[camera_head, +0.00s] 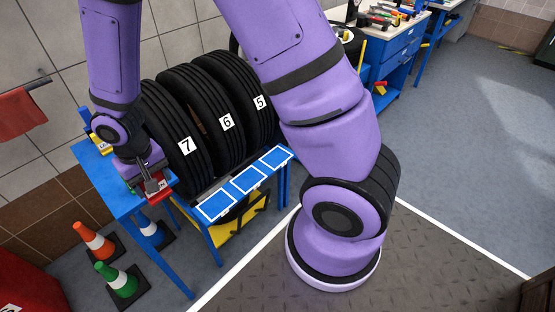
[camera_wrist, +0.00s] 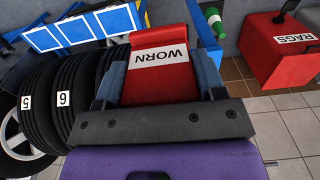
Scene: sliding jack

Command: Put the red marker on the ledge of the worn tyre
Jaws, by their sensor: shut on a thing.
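The red marker (camera_wrist: 160,50), a red block with a white label reading WORN, is between the fingers of my gripper (camera_wrist: 158,88). In the head view my gripper (camera_head: 150,182) is at the left, over the blue table, with the red marker (camera_head: 158,194) at its tips. I cannot tell whether the marker touches the table. Tyres 7 (camera_head: 172,150), 6 (camera_head: 212,100) and 5 (camera_head: 250,92) stand upright in a rack to the right. Tyre 6 shows a brownish patch on its tread. Three blue white-outlined ledges (camera_head: 216,206), (camera_head: 248,180), (camera_head: 277,157) lie before them, bare.
The blue table (camera_head: 120,197) adjoins the rack's left end. Orange (camera_head: 95,242) and green (camera_head: 120,281) cones stand on the floor below. A red RAGS bin (camera_wrist: 272,45) shows in the wrist view. A blue workbench (camera_head: 398,55) stands behind. The floor at right is clear.

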